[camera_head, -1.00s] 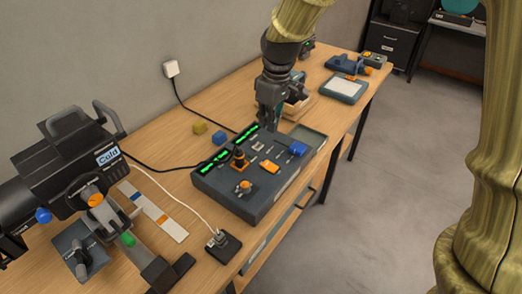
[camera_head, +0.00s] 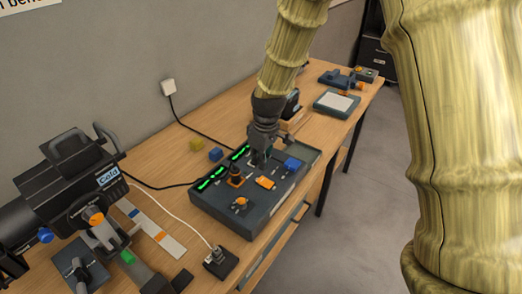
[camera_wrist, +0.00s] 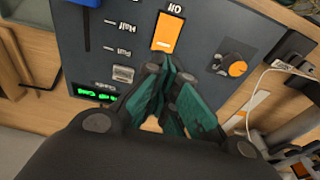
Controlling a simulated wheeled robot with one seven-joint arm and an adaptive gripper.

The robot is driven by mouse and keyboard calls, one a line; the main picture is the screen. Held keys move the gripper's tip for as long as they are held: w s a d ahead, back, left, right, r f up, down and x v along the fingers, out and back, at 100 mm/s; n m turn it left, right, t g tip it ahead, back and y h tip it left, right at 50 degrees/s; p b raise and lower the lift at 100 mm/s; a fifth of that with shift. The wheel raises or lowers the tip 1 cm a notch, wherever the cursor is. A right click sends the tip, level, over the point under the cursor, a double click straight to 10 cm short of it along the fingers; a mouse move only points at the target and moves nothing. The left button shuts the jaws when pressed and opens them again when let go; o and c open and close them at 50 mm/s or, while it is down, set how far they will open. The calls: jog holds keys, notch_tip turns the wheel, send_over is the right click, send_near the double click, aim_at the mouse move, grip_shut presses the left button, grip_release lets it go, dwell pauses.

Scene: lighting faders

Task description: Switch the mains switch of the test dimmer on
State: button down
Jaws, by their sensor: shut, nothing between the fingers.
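My gripper (camera_head: 261,158) is shut and empty, low over the middle of the dark fader console (camera_head: 225,211). A small black box (camera_head: 221,263) with a metal part on top and a white cable stands on the bench in front of the console. It also shows in the wrist view (camera_wrist: 287,47). I cannot tell which part is the mains switch or its position.
The console carries an orange knob (camera_head: 240,202), a black-and-orange piece (camera_head: 235,175), a blue block (camera_head: 292,164) and green displays (camera_head: 210,178). A large stage lamp (camera_head: 70,170) stands at left. Yellow and blue cubes (camera_head: 215,154) lie behind the console.

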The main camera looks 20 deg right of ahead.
aim_at(266, 182)
jog(key=shift+w+a+f+p, duration=0.15)
jog(key=shift+f+p, duration=0.3)
jog(key=shift+f, duration=0.85)
jog(key=shift+w+a+f+p, duration=0.15)
jog(key=shift+f+p, duration=0.25)
jog(key=shift+f, duration=0.9)
jog(key=shift+d, duration=0.1)
